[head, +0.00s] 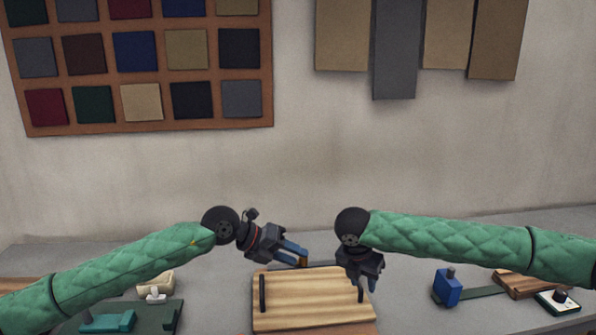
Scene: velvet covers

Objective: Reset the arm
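My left arm (130,262), in a green quilted cover, comes in from the left. Its dark gripper with blue fingers (300,258) points right and down, above the back edge of a wooden board. A small brown patch shows at its fingertips; I cannot tell whether it is part of the fingers. My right arm (450,239), covered alike, comes in from the right. Its gripper (368,286) points down by the board's right end. The finger gap of both grippers is too small to make out.
The wooden board (310,300) with dark handles lies at the front middle of the grey table. A green tray (160,318) stands left, a blue block (447,288) and a small dial box (558,301) right. Fabric swatches (140,102) hang on the wall behind.

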